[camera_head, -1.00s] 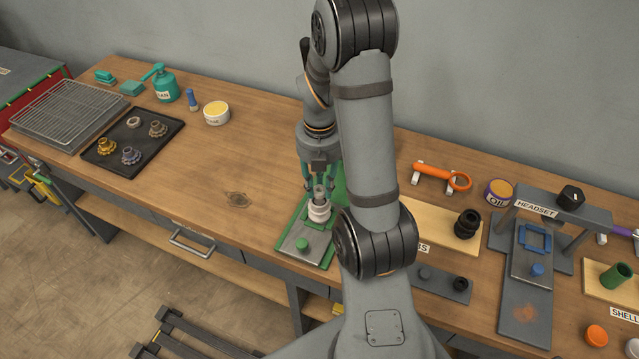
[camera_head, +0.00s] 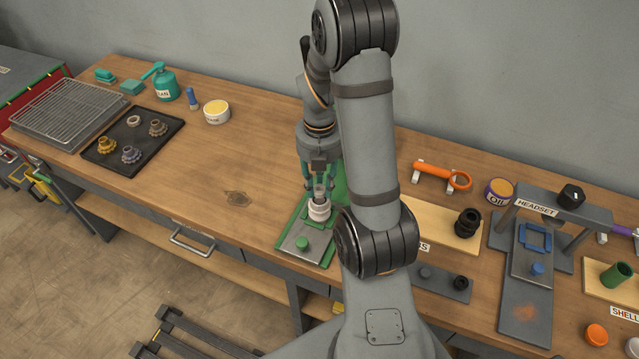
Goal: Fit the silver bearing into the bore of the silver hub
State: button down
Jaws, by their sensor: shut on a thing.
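The pale silver hub (camera_head: 319,211) stands upright on the green and grey fixture (camera_head: 325,249) at the front middle of the bench. My gripper (camera_head: 320,187) points down right above the hub, with its teal fingers shut on a small grey piece, which looks like the silver bearing (camera_head: 320,194). The bearing is at the top of the hub. The fingers and the small size hide whether it is inside the bore or just above it.
A dark tray (camera_head: 103,164) with several small hub-like parts lies at the left. A wooden board (camera_head: 425,222) with black parts and the headset stand (camera_head: 573,208) are to the right. The bench left of the fixture is clear.

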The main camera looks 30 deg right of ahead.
aim_at(320, 189)
jog(key=shift+f+b, duration=1.1)
jog(key=shift+f, duration=0.2)
dwell(0.5)
jog(key=c, duration=1.4)
grip_release()
jog(key=shift+c, duration=0.2)
jog(key=shift+o, duration=0.5)
notch_tip(320, 189, up, 12)
notch_tip(320, 189, down, 12)
jog(key=shift+r, duration=0.15)
jog(key=shift+r+p, duration=0.4)
jog(key=shift+p, duration=0.05)
